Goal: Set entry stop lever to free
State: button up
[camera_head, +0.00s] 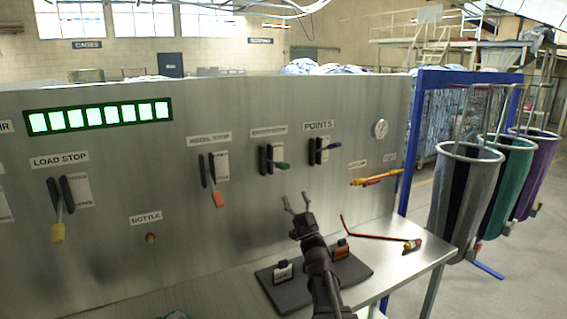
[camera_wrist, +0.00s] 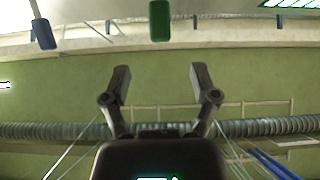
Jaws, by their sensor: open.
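Several levers stand on the grey panel. One has a green handle (camera_head: 281,165), under a label too blurred to read; its handle is tilted to the right. Left of it is a lever with an orange handle (camera_head: 218,199), hanging down, its label ending in STOP. I cannot tell which is the entry stop lever. My gripper (camera_head: 296,203) is open and empty, in front of the panel, below the green handle. In the wrist view a green handle (camera_wrist: 159,20) shows beyond the gap between my open fingers (camera_wrist: 158,76), apart from them.
A yellow-handled load stop lever (camera_head: 57,232) is at left; a blue-handled points lever (camera_head: 334,145) is right of the green one. It also shows in the wrist view (camera_wrist: 42,33). A dark mat (camera_head: 265,280) and a red rod (camera_head: 375,236) lie on the bench. Bags (camera_head: 465,195) hang at right.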

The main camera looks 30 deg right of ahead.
aim_at(283, 163)
jog(key=shift+p+x, duration=3.7)
jog(key=shift+x, duration=1.95)
grip_shut()
